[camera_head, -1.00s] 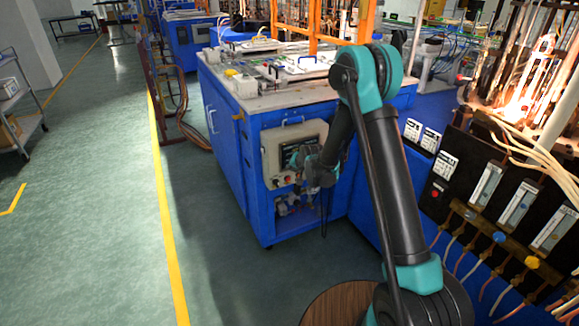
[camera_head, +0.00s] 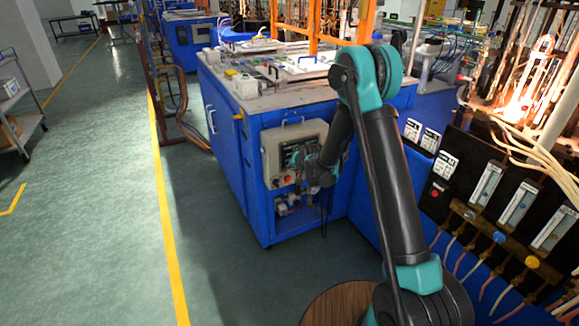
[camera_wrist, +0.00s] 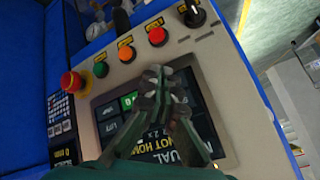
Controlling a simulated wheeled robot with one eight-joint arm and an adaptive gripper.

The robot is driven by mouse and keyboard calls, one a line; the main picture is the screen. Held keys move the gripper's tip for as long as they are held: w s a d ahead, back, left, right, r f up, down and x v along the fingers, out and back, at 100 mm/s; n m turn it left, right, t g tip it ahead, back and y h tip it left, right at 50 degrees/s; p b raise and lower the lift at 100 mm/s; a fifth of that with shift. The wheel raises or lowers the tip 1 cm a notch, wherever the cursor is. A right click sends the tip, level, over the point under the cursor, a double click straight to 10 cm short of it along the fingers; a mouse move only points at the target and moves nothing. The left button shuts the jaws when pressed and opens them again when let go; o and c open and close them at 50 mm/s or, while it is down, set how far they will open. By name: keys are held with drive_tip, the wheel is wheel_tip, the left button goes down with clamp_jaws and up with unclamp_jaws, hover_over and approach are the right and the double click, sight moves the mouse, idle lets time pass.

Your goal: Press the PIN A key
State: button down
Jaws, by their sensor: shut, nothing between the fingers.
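The control panel (camera_head: 309,131) is a beige box on the front of the blue cabinet. In the wrist view the panel (camera_wrist: 215,75) fills the middle, with a dark touch screen (camera_wrist: 205,100) showing several keys. One green key (camera_wrist: 129,100) shows left of the fingers; other lettering includes "NOT HOME". I cannot make out a PIN A label; my fingers cover part of the screen. My gripper (camera_wrist: 163,76) is shut and empty, its tips over the screen's upper edge; contact cannot be told. In the head view my gripper (camera_head: 297,160) is at the panel, partly hidden by my arm.
Beside the screen are a red emergency button (camera_wrist: 71,82), a green button (camera_wrist: 101,69), an orange button (camera_wrist: 126,54), a red-orange button (camera_wrist: 157,36) and a black knob (camera_wrist: 192,14). A keypad (camera_wrist: 60,115) is at the left. Open floor (camera_head: 110,220) lies left of the cabinet (camera_head: 230,160).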

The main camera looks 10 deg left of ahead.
drive_tip(key=shift+w+a, duration=0.15)
drive_tip(key=shift+w, duration=0.1)
drive_tip(key=shift+w+a, duration=0.2)
drive_tip(key=shift+w, duration=0.05)
idle(0.8)
drive_tip(key=shift+s+d, duration=0.45)
drive_tip(key=shift+s, duration=0.25)
drive_tip(key=shift+s+d, duration=0.7)
drive_tip(key=shift+s, duration=0.3)
drive_tip(key=shift+s+d, duration=0.7)
drive_tip(key=shift+s, duration=0.3)
